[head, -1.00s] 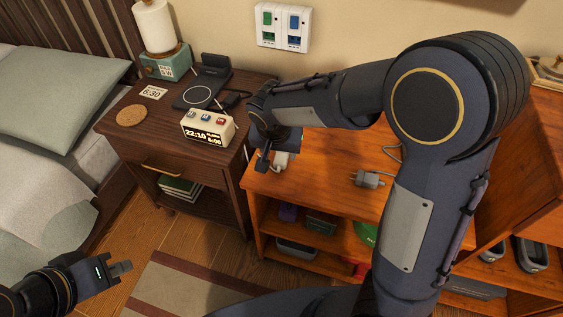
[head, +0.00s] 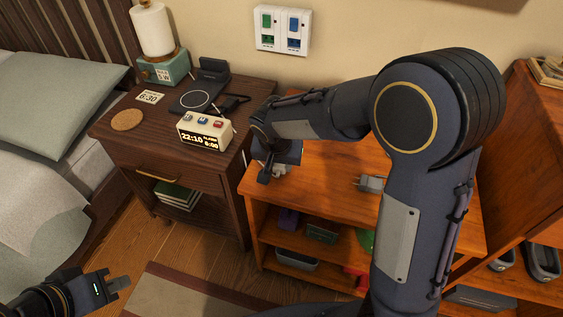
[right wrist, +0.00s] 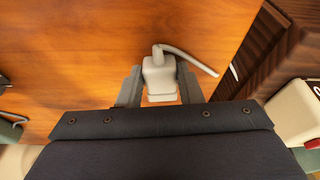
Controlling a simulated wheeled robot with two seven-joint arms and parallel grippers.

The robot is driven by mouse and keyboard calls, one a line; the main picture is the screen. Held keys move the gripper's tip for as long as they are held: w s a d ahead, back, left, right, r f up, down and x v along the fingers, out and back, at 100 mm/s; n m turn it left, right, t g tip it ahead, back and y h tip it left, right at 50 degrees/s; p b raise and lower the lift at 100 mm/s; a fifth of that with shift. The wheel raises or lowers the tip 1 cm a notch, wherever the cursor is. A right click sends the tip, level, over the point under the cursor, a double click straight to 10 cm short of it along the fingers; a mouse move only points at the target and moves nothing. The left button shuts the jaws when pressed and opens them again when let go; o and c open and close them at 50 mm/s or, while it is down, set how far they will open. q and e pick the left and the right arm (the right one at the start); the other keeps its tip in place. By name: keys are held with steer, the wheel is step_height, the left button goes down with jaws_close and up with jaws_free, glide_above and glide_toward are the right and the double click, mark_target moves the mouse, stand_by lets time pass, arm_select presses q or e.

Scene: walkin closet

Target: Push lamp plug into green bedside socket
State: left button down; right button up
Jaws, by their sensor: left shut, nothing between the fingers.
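A white plug (right wrist: 159,75) with a pale cord is between the two fingers of my right gripper (right wrist: 160,88) in the right wrist view. The fingers are close at both its sides; whether they grip it is unclear. In the head view my right gripper (head: 267,170) is low over the front left corner of the orange wooden shelf unit, mostly hiding the plug. The green socket (head: 267,42) is on the left of the white wall plate, apart from the gripper. My left gripper (head: 118,285) is shut and empty at the lower left, over the floor.
The blue socket (head: 294,43) is beside the green one. A grey plug (head: 370,184) lies on the shelf top (head: 325,190). The dark nightstand (head: 165,155) holds a clock (head: 205,131), a charger (head: 199,97) and a teal-based lamp (head: 163,68). My right arm crosses the shelf.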

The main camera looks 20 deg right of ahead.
mark_target(279, 165)
steer(key=shift+c, duration=1)
steer(key=o, duration=0.4)
steer(key=shift+c, duration=0.2)
steer(key=c, duration=0.4)
steer(key=shift+o, duration=0.2)
steer(key=shift+r+p, duration=2.4)
steer(key=shift+r, duration=0.65)
